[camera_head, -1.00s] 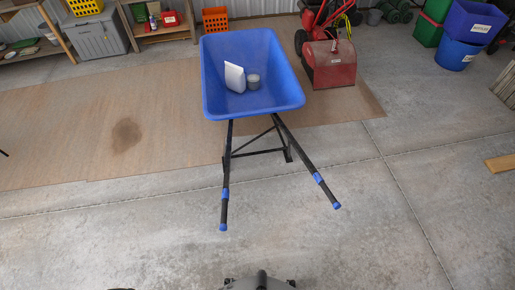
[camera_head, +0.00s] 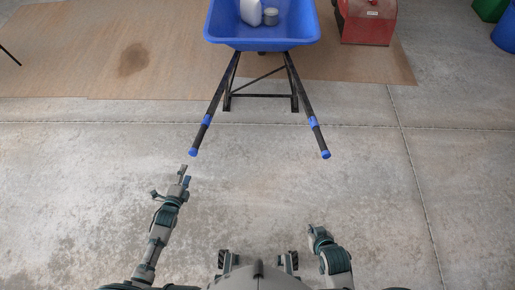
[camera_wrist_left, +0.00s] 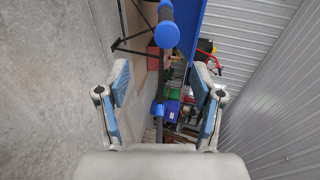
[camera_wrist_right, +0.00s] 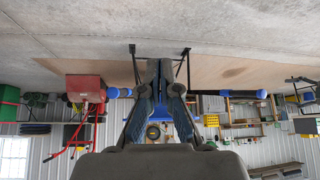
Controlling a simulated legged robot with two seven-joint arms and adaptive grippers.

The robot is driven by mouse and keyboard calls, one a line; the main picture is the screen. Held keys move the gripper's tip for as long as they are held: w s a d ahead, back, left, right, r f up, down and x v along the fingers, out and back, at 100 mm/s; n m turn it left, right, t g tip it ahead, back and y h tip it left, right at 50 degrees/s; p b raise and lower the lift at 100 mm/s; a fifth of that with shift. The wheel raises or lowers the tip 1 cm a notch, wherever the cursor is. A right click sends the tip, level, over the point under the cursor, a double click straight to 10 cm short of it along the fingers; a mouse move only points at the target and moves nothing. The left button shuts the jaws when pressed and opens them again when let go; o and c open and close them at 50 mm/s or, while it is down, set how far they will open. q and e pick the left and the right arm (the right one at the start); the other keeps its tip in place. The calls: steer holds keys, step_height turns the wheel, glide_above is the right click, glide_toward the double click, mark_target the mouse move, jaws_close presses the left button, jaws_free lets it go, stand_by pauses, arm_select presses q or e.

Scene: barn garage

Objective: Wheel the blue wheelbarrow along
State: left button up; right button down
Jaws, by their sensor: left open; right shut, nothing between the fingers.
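The blue wheelbarrow (camera_head: 262,33) stands at the top middle of the head view. Its two dark handles, the left one (camera_head: 211,106) and the right one (camera_head: 312,121), have blue bands and blue ends and point toward me. My left gripper (camera_head: 184,170) is open and empty just short of the left handle's end. In the left wrist view, that gripper (camera_wrist_left: 160,80) has the blue handle end (camera_wrist_left: 166,35) ahead, apart from its fingers. My right gripper (camera_head: 312,231) is shut and empty, lower than the right handle's end. In the right wrist view its fingers (camera_wrist_right: 160,65) are together.
A white container (camera_head: 251,12) and a grey can (camera_head: 270,16) sit in the tray. A red machine (camera_head: 367,22) stands right of the wheelbarrow. A brown mat (camera_head: 110,65) lies under it. The concrete floor (camera_head: 440,190) around the handles is clear.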

arm_select(q)
steer(key=b, duration=0.4)
glide_toward(196, 147)
step_height(196, 147, down, 3)
steer(key=w, duration=0.2)
arm_select(e)
steer(key=w+a+r+t+y, duration=0.3)
steer(key=w+a+r+t, duration=0.1)
steer(key=w+r+t, duration=0.45)
arm_select(q)
steer(key=b+x, duration=0.1)
steer(key=x, duration=0.1)
steer(key=b+x, duration=0.1)
steer(key=x, duration=0.2)
steer(key=b+x, duration=0.1)
steer(key=x, duration=0.1)
steer(key=shift+w+a+r+b, duration=0.15)
steer(key=shift+w+a+b, duration=0.15)
steer(key=shift+w+b, duration=0.1)
steer(key=shift+w, duration=0.65)
arm_select(e)
step_height(196, 147, up, 10)
steer(key=a+t+y, duration=0.1)
steer(key=t, duration=0.7)
steer(key=shift+s+f+m, duration=0.15)
steer(key=shift+m, duration=0.15)
arm_select(q)
steer(key=shift+d, duration=0.1)
arm_select(e)
steer(key=shift+a, duration=0.1)
